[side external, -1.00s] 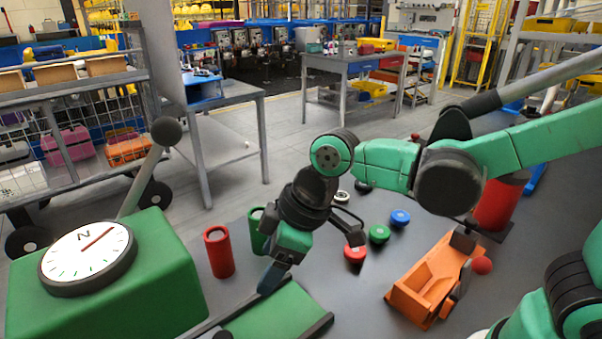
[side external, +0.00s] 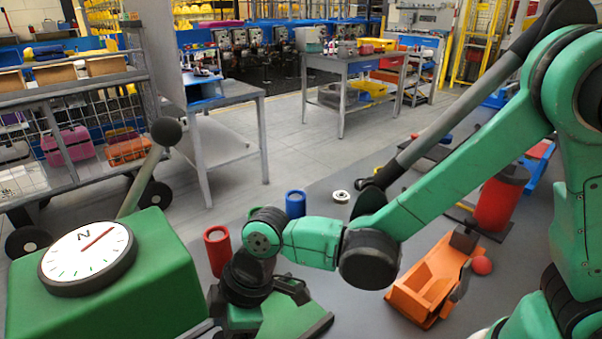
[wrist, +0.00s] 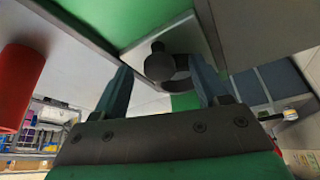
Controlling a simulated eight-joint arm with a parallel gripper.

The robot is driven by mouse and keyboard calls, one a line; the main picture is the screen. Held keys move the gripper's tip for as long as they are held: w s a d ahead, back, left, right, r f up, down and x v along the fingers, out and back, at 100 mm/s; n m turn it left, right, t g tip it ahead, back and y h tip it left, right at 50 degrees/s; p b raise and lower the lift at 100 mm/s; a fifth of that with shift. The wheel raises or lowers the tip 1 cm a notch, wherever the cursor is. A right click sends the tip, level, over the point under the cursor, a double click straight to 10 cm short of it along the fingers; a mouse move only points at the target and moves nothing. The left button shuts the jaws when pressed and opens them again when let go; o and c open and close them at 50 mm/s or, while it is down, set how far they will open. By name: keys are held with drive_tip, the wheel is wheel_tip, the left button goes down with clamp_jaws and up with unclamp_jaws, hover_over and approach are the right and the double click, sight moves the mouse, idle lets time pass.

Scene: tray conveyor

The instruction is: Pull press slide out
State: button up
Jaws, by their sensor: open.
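The press shows as a green block (side external: 170,275) at the left of the side external view, with a white dial (side external: 87,255) on top and a black-balled lever (side external: 166,131) behind it. I cannot tell how far beyond the fingertips the knob is.
A red cylinder (side external: 217,252) stands close behind my gripper, and a blue one (side external: 296,204) is farther back. A white ring-shaped part (side external: 341,196) lies on the table.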

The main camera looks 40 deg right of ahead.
clamp_jaws()
idle(1.4)
